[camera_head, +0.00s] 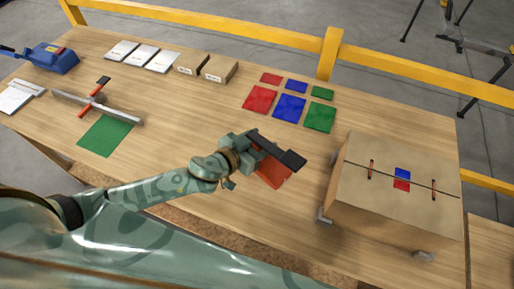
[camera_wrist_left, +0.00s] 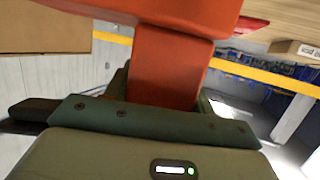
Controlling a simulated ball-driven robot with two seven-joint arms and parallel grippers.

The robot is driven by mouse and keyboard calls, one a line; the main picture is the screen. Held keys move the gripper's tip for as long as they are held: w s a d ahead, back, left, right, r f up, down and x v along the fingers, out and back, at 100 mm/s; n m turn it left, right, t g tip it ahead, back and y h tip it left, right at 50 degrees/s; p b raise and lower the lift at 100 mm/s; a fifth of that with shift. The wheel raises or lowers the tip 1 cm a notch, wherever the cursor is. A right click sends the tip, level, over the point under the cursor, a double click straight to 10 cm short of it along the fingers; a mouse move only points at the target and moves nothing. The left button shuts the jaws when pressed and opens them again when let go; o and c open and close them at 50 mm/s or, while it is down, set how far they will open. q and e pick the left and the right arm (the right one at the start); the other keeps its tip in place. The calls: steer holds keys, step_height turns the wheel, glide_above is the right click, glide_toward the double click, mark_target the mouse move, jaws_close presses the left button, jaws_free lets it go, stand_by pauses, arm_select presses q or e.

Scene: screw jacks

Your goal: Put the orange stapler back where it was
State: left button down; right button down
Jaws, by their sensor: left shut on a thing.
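The orange stapler (camera_head: 273,173) is in the head view, an orange-red body partly hidden by my gripper, over the middle of the table near its front half. My left gripper (camera_head: 280,150) is shut on it. In the left wrist view the orange stapler (camera_wrist_left: 170,70) fills the space between the fingers, and part of it runs off the top edge. Whether it touches the table is hard to tell. My right gripper is in neither view.
A cardboard box (camera_head: 390,210) stands at the right. Red, blue and green squares (camera_head: 289,107) lie behind my gripper. A green mat (camera_head: 107,136), a grey bar clamp (camera_head: 125,117) and a blue tool (camera_head: 55,58) lie left. Small boxes (camera_head: 220,68) stand at the back; a yellow rail (camera_head: 400,65) runs behind.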

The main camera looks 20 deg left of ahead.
arm_select(q)
steer(key=shift+w+a+f+b, duration=0.3)
steer(key=shift+w+f, duration=0.15)
steer(key=shift+f, duration=0.15)
steer(key=shift+w+a+f+b, duration=0.15)
steer(key=shift+w+a+f, duration=0.1)
steer(key=shift+w+f, duration=0.25)
steer(key=f, duration=0.1)
steer(key=f+b, duration=0.2)
steer(key=shift+w+a+f, duration=0.2)
steer(key=shift+w+a, duration=0.05)
steer(key=shift+f, duration=0.25)
steer(key=shift+f+b, duration=0.2)
steer(key=shift+b, duration=0.1)
steer(key=c, duration=0.5)
jaws_free()
steer(key=shift+s, duration=0.1)
